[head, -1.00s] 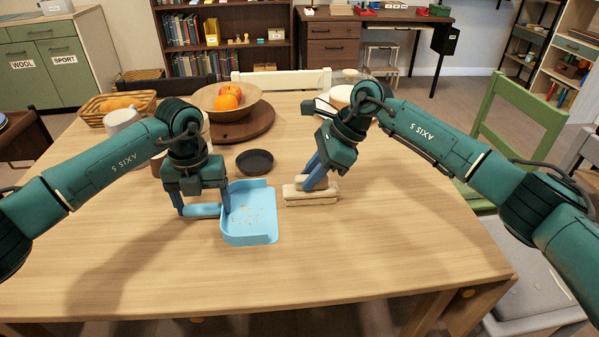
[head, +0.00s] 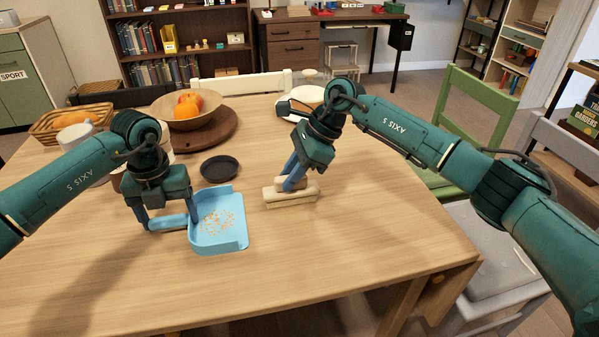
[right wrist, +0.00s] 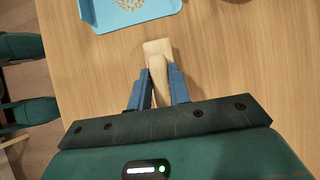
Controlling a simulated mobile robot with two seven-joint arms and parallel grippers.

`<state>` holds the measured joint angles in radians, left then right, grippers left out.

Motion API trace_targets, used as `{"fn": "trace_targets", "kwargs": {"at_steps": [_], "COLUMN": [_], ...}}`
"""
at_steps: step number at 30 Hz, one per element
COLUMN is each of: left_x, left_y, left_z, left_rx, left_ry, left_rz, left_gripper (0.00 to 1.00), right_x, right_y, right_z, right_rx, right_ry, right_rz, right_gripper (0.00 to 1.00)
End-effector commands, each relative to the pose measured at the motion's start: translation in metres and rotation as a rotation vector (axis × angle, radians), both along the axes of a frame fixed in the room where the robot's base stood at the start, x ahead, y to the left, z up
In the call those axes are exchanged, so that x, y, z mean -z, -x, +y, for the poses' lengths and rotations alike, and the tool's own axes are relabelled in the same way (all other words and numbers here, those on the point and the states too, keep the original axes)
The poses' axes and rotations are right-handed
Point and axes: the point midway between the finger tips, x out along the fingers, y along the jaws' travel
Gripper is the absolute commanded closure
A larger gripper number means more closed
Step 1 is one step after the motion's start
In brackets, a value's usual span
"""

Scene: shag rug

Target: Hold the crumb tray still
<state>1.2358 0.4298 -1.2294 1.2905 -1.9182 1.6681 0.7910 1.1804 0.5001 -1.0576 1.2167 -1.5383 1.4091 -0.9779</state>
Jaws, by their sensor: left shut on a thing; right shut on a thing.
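The light blue crumb tray (head: 236,247) lies on the table left of centre in the head view, with small orange crumbs (head: 217,222) on its floor. Its handle sticks out to the left. My left gripper (head: 169,219) is shut on that handle, one finger close by the tray's side wall. My right gripper (head: 289,186) is shut on a pale wooden brush (head: 292,202), at the tabletop right of the tray and apart from it. In the right wrist view the brush (right wrist: 157,48) sits between the fingers, and the tray (right wrist: 160,9) is cut off at the top.
A dark round dish (head: 220,168) lies behind the tray. A fruit bowl (head: 190,118) on a round board, a bread basket (head: 62,122) and light cups stand farther back. The front and right of the table (head: 370,230) are clear. Chairs stand around it.

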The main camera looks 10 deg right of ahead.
Motion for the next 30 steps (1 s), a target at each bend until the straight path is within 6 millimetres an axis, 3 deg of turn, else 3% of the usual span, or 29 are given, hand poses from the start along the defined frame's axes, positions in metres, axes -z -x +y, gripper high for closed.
{"fn": "trace_targets", "kwargs": {"at_steps": [23,30], "left_x": [0.001,0.001], "left_y": [0.001,0.001], "left_z": [-0.002,-0.003], "left_rx": [0.003,0.004], "left_ry": [0.003,0.004], "left_rz": [0.000,0.000], "left_gripper": [0.49,0.49], "right_x": [-0.007,-0.031], "right_y": [0.002,0.001], "right_z": [0.075,0.073], "right_rx": [-0.006,-0.005], "right_ry": [-0.008,-0.008], "right_rz": [0.001,-0.001], "right_gripper": [1.00,1.00]}}
